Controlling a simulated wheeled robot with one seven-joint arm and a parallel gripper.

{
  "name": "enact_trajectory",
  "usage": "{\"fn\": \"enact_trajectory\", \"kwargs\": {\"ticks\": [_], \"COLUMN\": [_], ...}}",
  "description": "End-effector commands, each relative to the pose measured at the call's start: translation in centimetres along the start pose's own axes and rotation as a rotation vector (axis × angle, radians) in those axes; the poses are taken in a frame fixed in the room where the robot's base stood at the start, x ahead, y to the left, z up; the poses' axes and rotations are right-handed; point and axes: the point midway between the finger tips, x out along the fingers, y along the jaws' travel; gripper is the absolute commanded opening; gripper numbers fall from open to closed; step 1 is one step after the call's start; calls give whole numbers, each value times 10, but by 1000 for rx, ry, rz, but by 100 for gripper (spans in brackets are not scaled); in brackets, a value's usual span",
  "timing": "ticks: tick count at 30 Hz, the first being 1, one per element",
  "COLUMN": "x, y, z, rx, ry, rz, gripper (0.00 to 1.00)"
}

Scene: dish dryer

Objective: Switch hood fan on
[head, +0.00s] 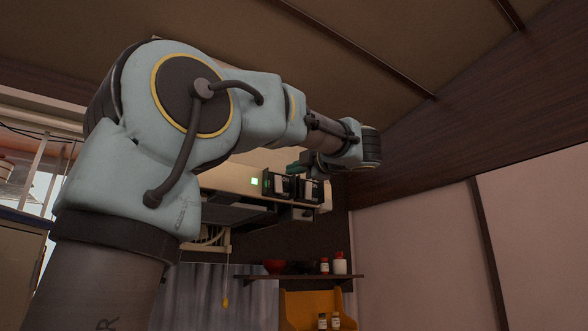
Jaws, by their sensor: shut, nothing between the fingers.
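The range hood (228,178) is a pale, long box high on the back wall, with a darker underside. My gripper (290,188) is a dark block with pale patches, right beside the green square and in front of the hood's right part. It is shut with nothing held. Its fingertips are small and dark, so I cannot tell whether they touch the hood. My arm hides the hood's left part.
A dark shelf (300,277) below holds a red bowl (276,266) and white bottles (340,263). A cord with a yellow end (226,301) hangs under the hood. A grey curtain (195,298) hangs lower left. Pale panels (418,250) stand at right. The sloped ceiling is above my arm.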

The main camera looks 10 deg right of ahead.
Motion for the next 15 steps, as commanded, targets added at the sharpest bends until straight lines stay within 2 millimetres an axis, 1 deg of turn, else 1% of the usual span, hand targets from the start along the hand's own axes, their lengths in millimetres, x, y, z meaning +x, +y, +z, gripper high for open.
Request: {"fn": "enact_trajectory", "kwargs": {"ticks": [1,8,15], "x": [-8,-34,-69], "y": [1,9,20], "z": [1,1,1], "rx": [-4,-4,-4], "ry": [-4,-5,-6], "rz": [1,1,1], "gripper": [0,0,0]}}
